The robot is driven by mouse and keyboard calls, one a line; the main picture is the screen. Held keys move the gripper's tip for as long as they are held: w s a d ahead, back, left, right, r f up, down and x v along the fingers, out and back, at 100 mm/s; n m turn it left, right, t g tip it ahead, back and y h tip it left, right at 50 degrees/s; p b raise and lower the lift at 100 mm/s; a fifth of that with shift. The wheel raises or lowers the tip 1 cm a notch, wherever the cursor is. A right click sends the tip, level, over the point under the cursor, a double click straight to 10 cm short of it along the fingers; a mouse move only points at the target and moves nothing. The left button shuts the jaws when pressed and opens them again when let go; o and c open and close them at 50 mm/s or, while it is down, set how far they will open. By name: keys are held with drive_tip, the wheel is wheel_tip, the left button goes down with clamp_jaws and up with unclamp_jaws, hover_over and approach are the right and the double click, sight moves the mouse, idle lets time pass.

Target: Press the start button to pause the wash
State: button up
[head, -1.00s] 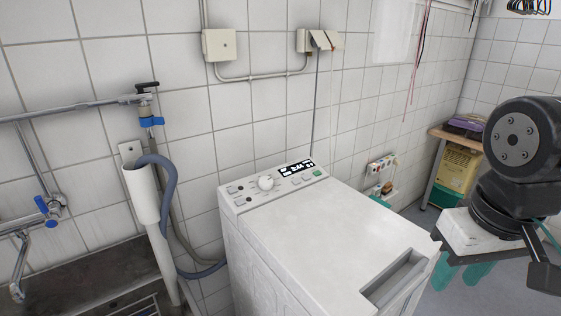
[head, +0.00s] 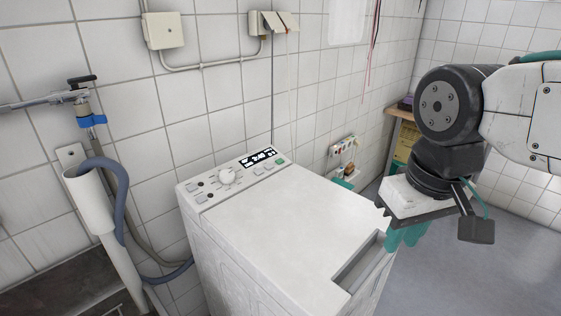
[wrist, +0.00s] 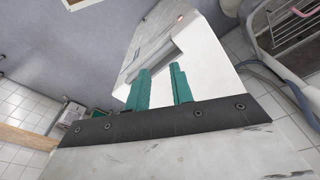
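The white top-loading washing machine (head: 275,235) stands against the tiled wall; part of it also shows in the wrist view (wrist: 200,60). Its control panel at the back edge has a round dial (head: 228,176), a lit display (head: 258,158) and several small buttons. A green button (head: 280,161) sits at the panel's right end; I cannot read its label. My gripper (head: 404,238) has teal fingers pointing down, right of the machine's front lid handle and well away from the panel. In the wrist view the fingers (wrist: 161,88) are apart with nothing between them.
A grey drain hose (head: 122,200) and white standpipe (head: 88,200) are left of the machine. A socket strip (head: 343,147) is on the wall behind. A wooden table (head: 403,115) stands at the back right. The floor (head: 450,265) to the right is clear.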

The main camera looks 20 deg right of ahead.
clamp_jaws()
idle(1.5)
